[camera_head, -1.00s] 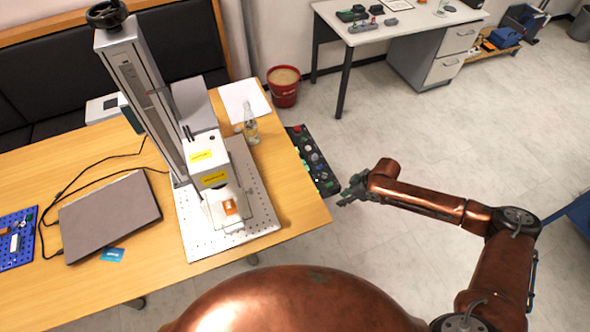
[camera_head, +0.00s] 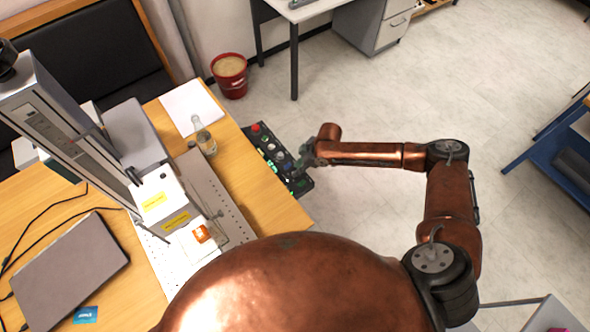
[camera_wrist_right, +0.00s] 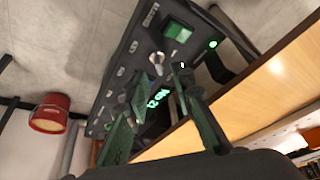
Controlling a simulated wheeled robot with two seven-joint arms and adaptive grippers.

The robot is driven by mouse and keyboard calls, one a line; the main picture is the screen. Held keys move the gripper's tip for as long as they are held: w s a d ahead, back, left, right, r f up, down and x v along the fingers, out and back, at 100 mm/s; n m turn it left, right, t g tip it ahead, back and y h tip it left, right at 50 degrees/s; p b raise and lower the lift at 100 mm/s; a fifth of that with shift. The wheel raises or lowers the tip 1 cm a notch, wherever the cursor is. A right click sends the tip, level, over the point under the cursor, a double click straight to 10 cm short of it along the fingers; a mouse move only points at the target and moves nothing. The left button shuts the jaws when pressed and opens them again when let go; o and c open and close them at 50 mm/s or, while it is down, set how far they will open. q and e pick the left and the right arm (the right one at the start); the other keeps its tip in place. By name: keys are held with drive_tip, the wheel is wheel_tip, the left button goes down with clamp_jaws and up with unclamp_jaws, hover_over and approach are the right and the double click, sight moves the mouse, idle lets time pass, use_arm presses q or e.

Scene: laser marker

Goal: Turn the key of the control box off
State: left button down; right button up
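The black control box (camera_head: 298,184) hangs along the right edge of the wooden table, with a red button and several other knobs and lights on its face. In the right wrist view its panel (camera_wrist_right: 112,80) fills the middle, with a green-lit display and a small lit screen. A small silvery part, perhaps the key (camera_wrist_right: 157,60), stands out just past the fingertips. My right gripper (camera_head: 301,160) is over the box's right side. In the wrist view its green fingers (camera_wrist_right: 161,80) are apart with panel visible between them; contact is unclear. My left gripper is out of view.
The laser marker (camera_head: 85,140), a bottle (camera_head: 205,138) and a laptop (camera_head: 70,268) are on the table (camera_head: 252,190). A red bucket (camera_head: 231,78) stands on the floor behind. Floor right of the box is clear around my arm.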

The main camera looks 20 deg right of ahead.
drive_tip(key=shift+x, duration=0.85)
drive_tip(key=shift+w+f, duration=0.15)
drive_tip(key=shift+f, duration=0.15)
drive_tip(key=shift+a+f, duration=0.2)
drive_tip(key=shift+f, duration=0.05)
drive_tip(key=shift+c, duration=1.1)
clamp_jaws()
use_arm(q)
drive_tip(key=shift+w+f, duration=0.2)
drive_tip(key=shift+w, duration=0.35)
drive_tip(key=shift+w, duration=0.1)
